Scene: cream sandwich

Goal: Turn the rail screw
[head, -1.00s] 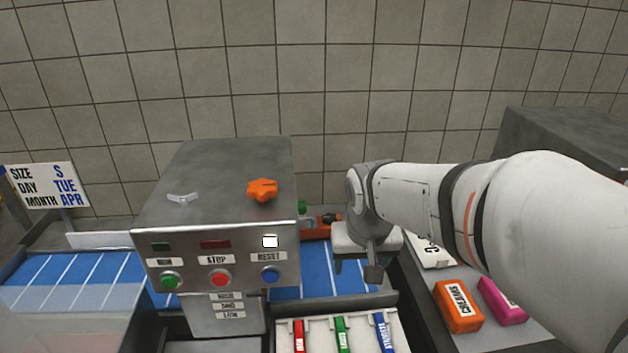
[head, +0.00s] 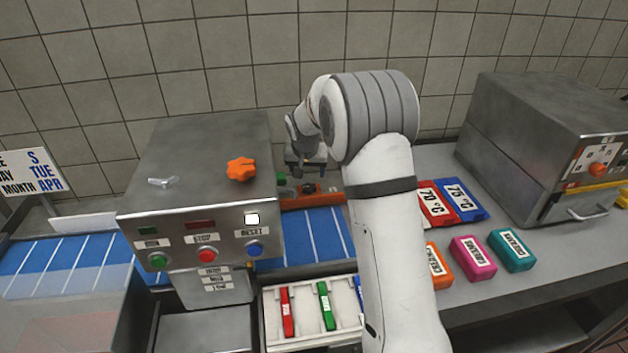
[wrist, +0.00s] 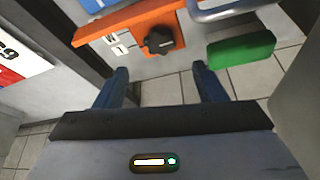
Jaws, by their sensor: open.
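The rail screw appears to be a black knob (wrist: 158,40) with a pale mark, on an orange rail (wrist: 110,30). In the wrist view the knob is just beyond the gap between my two fingers, apart from them. In the head view the orange rail (head: 310,201) crosses the far end of the blue belt, and the knob is small and hard to make out there. My gripper (wrist: 160,82) is open and empty. In the head view it is near the rail's far side, partly hidden by my arm.
A green block (wrist: 242,50) and a grey bar (wrist: 230,10) are beside the knob. The steel machine (head: 200,160), with an orange star knob (head: 241,169) on top, stands left of my gripper. A tiled wall (head: 200,60) is behind. Coloured blocks (head: 473,257) lie at right.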

